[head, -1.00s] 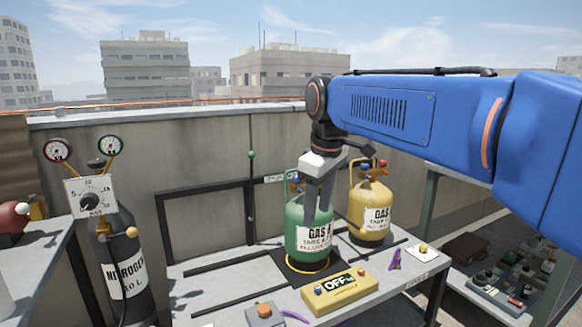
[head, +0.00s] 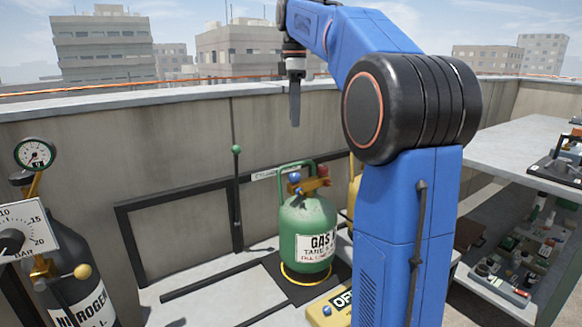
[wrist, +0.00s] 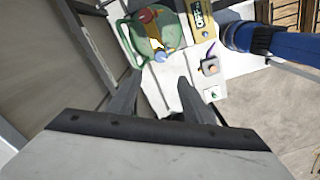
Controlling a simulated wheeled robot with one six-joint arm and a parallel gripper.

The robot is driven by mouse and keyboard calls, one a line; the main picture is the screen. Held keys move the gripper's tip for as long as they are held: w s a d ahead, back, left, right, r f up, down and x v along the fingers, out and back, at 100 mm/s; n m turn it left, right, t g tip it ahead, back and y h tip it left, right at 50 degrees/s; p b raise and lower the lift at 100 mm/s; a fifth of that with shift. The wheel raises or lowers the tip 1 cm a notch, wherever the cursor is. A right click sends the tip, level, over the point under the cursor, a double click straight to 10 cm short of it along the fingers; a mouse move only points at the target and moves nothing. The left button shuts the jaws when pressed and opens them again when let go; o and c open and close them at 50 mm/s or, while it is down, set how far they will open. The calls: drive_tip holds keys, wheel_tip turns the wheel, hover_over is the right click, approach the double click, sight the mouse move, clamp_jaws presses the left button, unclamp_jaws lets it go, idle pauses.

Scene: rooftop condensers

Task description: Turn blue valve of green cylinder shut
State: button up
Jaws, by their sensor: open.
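The green cylinder (head: 308,222) stands upright on a dark square on the bench, with a yellow ring around its foot. On its top are a blue valve (head: 294,177) at the left and a red valve (head: 322,170) at the right, on an orange-brown fitting under the green handle. My gripper (head: 294,122) hangs above the cylinder, apart from it, fingers down. In the wrist view the open fingers (wrist: 158,92) have nothing between them. The blue valve (wrist: 160,56) shows beyond the fingertips, beside the red valve (wrist: 147,16). Whether the blue valve is shut cannot be told.
A yellow cylinder (head: 354,198) is mostly hidden behind my blue arm. A yellow box with an OFF display (head: 338,306) sits in front. The nitrogen bottle (head: 75,285) with gauges stands at left. A wall runs behind the bench; shelves (head: 520,235) stand at right.

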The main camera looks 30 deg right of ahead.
sight(294, 174)
wheel_tip(294, 174, down, 17)
drive_tip(key=shift+s, duration=0.1)
idle(0.5)
drive_tip(key=shift+c, duration=0.7)
drive_tip(key=c, duration=0.9)
